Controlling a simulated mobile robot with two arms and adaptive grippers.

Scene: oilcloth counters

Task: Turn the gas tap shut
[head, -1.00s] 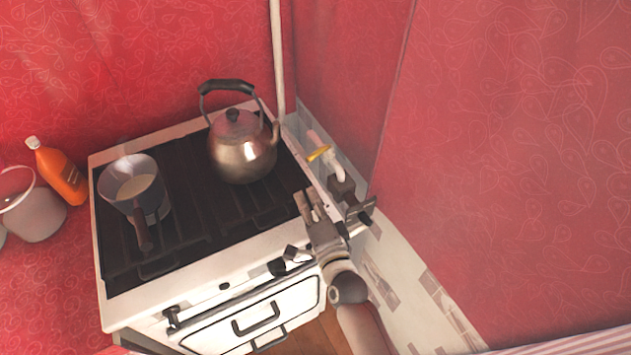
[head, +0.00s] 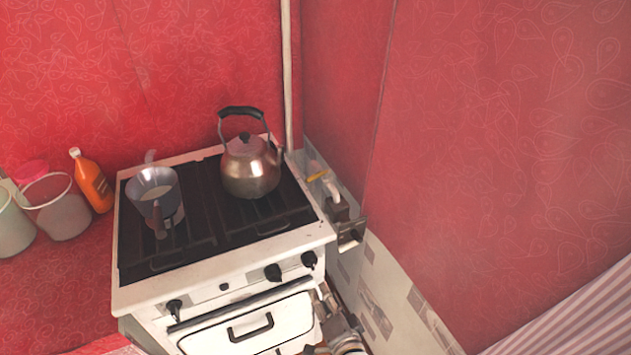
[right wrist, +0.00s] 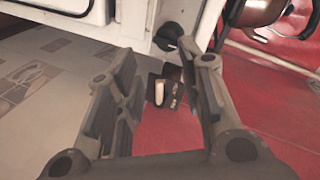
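The gas tap's yellow handle (head: 317,175) shows in the head view on a pale pipe by the wall, just right of the stove. A dark fitting (head: 338,210) sits below it. My right gripper (head: 322,298) is low at the stove's front right corner, below and apart from the tap. In the right wrist view its two fingers (right wrist: 165,62) are spread with nothing between them. The yellow handle cannot be made out in that view. My left gripper is not in view.
The white stove (head: 240,265) carries a kettle (head: 250,168) and a saucepan (head: 155,195). Its black front knob (right wrist: 170,35) is close to the right gripper's fingertips. An orange bottle (head: 93,182) and a bucket (head: 58,210) stand left. The right wall closes off the tap's far side.

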